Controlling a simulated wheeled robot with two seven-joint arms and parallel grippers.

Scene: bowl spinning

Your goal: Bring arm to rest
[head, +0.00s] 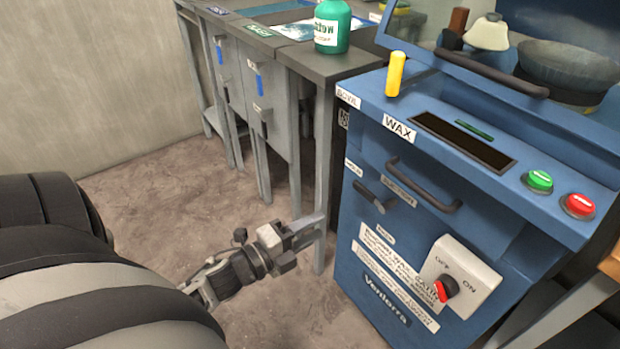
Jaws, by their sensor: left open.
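My left arm comes in from the lower left. My left gripper (301,243) is open and empty. It is over the floor, in front of the grey bench's legs and to the left of the blue machine (345,255). No object is between its fingers. My right gripper is not in view.
The blue machine has a red knob (446,288), a green button (538,181), a red button (579,206) and a yellow cylinder (396,74). A green bottle (332,28) stands on the grey bench (310,62). Bare floor (165,190) lies behind my left arm.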

